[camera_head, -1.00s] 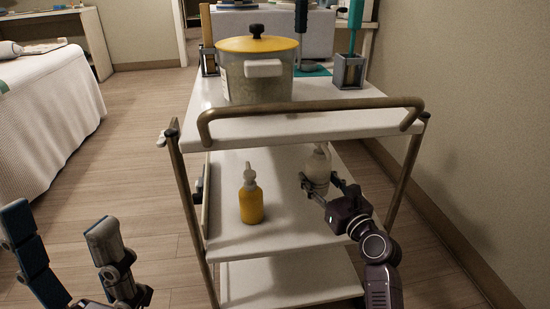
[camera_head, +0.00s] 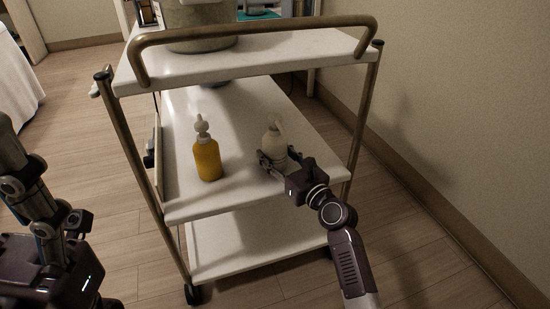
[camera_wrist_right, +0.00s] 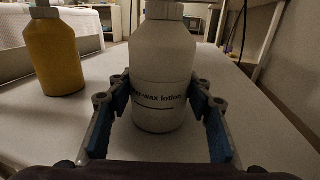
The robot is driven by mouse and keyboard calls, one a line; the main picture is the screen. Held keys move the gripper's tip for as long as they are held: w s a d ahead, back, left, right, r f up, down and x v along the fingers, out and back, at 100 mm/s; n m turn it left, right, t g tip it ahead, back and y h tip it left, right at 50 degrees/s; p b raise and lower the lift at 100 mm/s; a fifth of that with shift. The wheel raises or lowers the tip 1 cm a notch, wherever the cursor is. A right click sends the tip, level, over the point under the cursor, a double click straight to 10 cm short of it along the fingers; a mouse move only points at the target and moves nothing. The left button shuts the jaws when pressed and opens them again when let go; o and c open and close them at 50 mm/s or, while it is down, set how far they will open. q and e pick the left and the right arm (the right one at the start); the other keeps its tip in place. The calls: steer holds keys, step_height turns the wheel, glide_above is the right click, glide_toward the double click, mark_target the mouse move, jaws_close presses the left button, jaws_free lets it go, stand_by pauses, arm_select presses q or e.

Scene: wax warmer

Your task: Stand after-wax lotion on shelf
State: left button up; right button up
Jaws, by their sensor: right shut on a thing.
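The after-wax lotion (camera_head: 272,143) is a white pump bottle, upright over the cart's middle shelf on the right side. Part of its label, "wax lotion", shows in the right wrist view (camera_wrist_right: 160,80). My right gripper (camera_head: 276,163) is shut on its lower body, one blue-padded finger on each side. The middle shelf (camera_head: 235,190) is white; I cannot tell whether the bottle base touches it. My left gripper (camera_head: 30,205) is at the lower left, clear of the cart; its fingertips do not show clearly.
A yellow pump bottle (camera_head: 207,158) stands left of the lotion, apart from it. The cart's bronze handle (camera_head: 255,33) and top shelf (camera_head: 240,65) are above. A pot (camera_head: 200,25) stands on top. A wall is to the right.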

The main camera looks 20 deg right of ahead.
steer(key=shift+r, duration=0.1)
steer(key=o, duration=1.5)
steer(key=shift+s, duration=0.1)
